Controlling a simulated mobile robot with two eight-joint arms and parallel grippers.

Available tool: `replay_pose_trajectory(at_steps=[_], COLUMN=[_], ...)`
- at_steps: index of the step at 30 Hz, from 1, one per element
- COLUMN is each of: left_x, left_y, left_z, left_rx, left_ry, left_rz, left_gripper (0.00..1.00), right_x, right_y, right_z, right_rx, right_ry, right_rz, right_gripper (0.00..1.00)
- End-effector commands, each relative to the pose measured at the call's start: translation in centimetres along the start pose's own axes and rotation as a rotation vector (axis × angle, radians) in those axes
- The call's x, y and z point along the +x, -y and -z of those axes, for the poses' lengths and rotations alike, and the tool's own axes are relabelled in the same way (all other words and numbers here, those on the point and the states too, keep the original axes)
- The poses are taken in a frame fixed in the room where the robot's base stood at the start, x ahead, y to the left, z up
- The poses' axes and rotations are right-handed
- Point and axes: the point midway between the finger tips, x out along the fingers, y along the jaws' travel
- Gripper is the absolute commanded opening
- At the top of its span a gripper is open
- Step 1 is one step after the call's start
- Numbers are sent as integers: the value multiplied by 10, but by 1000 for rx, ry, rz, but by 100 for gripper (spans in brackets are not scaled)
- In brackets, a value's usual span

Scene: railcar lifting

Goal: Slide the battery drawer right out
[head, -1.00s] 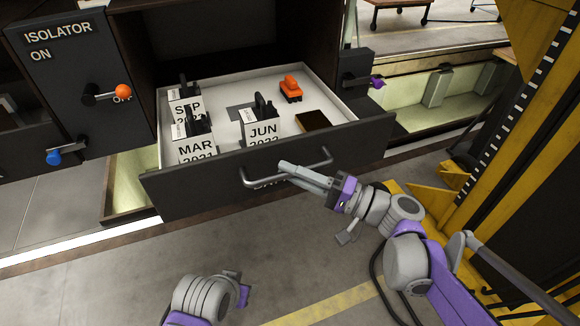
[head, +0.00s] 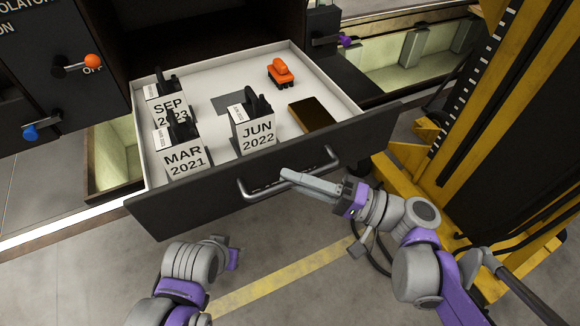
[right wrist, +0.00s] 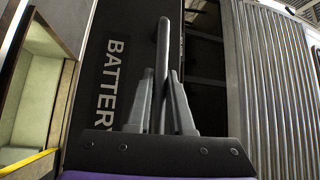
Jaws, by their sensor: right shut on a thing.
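The battery drawer (head: 330,155) is a dark-fronted drawer with a white inside, and it stands well out of its cabinet in the head view. Its bar handle (head: 262,190) runs across the front. My right gripper (head: 287,174) is shut on the handle. In the right wrist view the fingers (right wrist: 160,105) close around the handle bar (right wrist: 162,60), beside the lettering BATTERY (right wrist: 110,82) on the drawer front. My left arm shows at the lower left of the head view, below the drawer; whether its gripper is open or shut does not show.
In the drawer stand batteries marked SEP 2023 (head: 168,108), MAR 2021 (head: 183,159) and JUN 2022 (head: 257,135), a small orange object (head: 281,73) and a dark flat box (head: 312,117). A yellow lift column (head: 470,100) stands at the right. The floor in front is clear.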

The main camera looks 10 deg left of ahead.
Motion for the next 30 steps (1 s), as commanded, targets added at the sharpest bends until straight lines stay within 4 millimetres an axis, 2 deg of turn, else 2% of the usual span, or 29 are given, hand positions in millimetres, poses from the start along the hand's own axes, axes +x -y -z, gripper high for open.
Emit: replay_pose_trajectory(at_steps=[15, 16, 21, 30], left_x=[0, 0, 0, 0], left_y=[0, 0, 0, 0], left_z=[0, 0, 0, 0], left_rx=[0, 0, 0, 0], left_ry=[0, 0, 0, 0], left_rz=[0, 0, 0, 0], left_gripper=[50, 50, 50, 50], right_x=[-4, -4, -4, -5], right_y=[0, 0, 0, 1], right_z=[-4, -4, -4, -3], right_rx=[0, 0, 0, 0], right_ry=[1, 1, 0, -1], right_rz=[-1, -1, -1, 0], right_gripper=[0, 22, 50, 50])
